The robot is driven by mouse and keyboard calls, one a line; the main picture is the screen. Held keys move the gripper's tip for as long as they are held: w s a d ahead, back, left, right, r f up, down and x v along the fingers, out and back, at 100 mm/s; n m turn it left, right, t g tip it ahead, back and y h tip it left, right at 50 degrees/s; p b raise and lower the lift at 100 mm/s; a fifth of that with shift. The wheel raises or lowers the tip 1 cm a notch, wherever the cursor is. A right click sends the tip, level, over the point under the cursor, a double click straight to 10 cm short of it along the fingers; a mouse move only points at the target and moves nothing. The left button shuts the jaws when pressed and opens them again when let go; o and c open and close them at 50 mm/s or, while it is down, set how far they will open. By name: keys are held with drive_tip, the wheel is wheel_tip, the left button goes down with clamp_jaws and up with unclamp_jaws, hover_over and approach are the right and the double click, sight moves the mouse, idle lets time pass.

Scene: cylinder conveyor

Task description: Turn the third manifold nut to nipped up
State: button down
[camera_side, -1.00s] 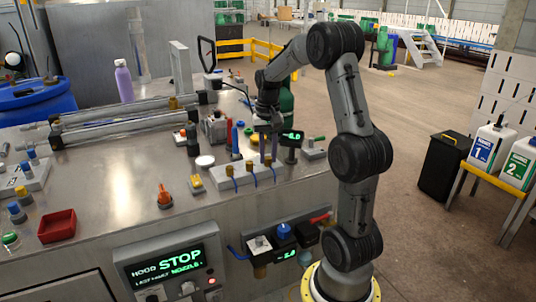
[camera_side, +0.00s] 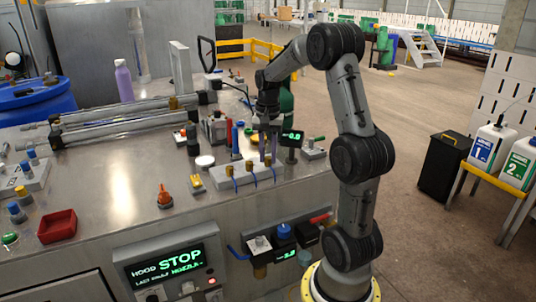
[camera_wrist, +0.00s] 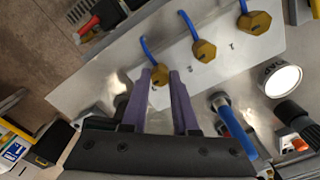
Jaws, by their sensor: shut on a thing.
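The manifold is a pale plate (camera_wrist: 120,70) with three brass hex nuts in a row, each with a blue tube. It also shows as a pale block (camera_side: 243,182) on the bench in the side view. The third nut (camera_wrist: 160,75) sits between the purple fingers of my gripper (camera_wrist: 161,76), which is shut on it. The second nut (camera_wrist: 204,51) and first nut (camera_wrist: 255,22) are clear of the fingers. In the side view my gripper (camera_side: 268,157) points down at the block's right end. The nut's turn marking is too small to read.
A small green-digit display (camera_side: 292,136) stands just right of my gripper. Upright blue and red tools (camera_side: 235,138) stand behind the block.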

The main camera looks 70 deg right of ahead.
sight(267, 157)
drive_tip(key=shift+r, duration=0.15)
drive_tip(key=c, duration=0.7)
unclamp_jaws()
wheel_tip(267, 157, up, 14)
drive_tip(key=shift+f, duration=0.15)
drive_tip(key=shift+w+a, duration=0.1)
